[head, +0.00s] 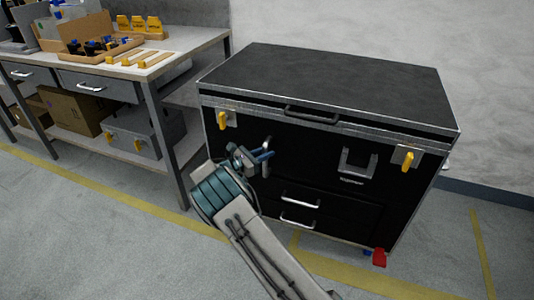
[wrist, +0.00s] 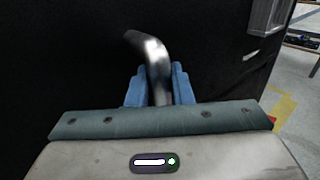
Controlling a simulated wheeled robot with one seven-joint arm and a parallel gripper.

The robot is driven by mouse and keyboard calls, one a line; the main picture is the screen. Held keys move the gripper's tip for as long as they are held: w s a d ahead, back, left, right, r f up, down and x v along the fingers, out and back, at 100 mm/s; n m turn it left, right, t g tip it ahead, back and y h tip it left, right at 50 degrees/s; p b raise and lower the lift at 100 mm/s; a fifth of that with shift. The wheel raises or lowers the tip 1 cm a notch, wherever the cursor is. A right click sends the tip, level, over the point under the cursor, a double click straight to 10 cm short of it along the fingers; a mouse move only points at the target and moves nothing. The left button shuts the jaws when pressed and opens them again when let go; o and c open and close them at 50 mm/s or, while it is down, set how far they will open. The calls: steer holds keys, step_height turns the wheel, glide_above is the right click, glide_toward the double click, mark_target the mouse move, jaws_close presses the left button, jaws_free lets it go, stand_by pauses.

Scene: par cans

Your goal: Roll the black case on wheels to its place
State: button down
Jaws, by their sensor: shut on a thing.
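The black case (head: 330,85) stands upright on the floor in the middle of the head view, with a black lid, metal edges and yellow latches. My gripper (head: 262,156) is at the left part of its front face. In the wrist view my gripper (wrist: 160,88) has its blue fingers shut on a bent metal handle (wrist: 150,48) of the case. The case front (wrist: 70,60) fills most of the wrist view. A red and a blue part (head: 379,257) show at the case's lower right corner. Most of its underside is hidden.
A workbench (head: 205,42) with drawers and trays stands close to the case's left side. A wall (head: 400,30) is behind the case. Yellow lines (head: 130,201) mark the floor. The floor at the front left (head: 80,250) is clear.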

steer(key=shift+w+a, duration=0.2)
steer(key=shift+a, duration=0.3)
steer(key=shift+w+a, duration=0.2)
steer(key=shift+a, duration=0.25)
steer(key=shift+d, duration=0.25)
steer(key=c, duration=1.3)
jaws_free()
steer(key=shift+d, duration=0.1)
steer(key=shift+c, duration=0.2)
steer(key=shift+s+a, duration=0.1)
steer(key=shift+a, duration=0.15)
steer(key=p+v, duration=0.2)
steer(key=v, duration=1.1)
steer(key=shift+s, duration=0.4)
